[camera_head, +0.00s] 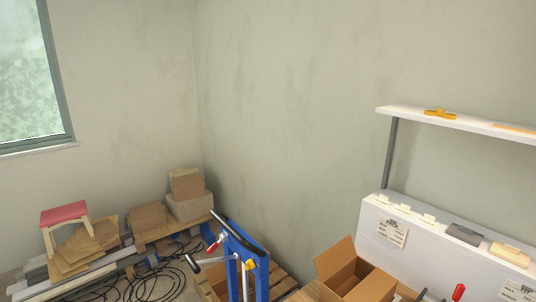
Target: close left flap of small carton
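An open brown carton (348,277) stands at the bottom edge of the view, right of the middle, and is cut off by the frame. Its left-back flap (335,258) stands up and leans outward. I can see a little of the inside, and its lower front is out of the picture. I cannot tell whether this is the small carton. My gripper is not in view.
A blue stand (234,270) with a black bar and clamp handles is left of the carton. A white bench unit (405,240) and shelf (450,122) are at the right. Cables (150,285) and a red-topped stool (64,213) are at the left.

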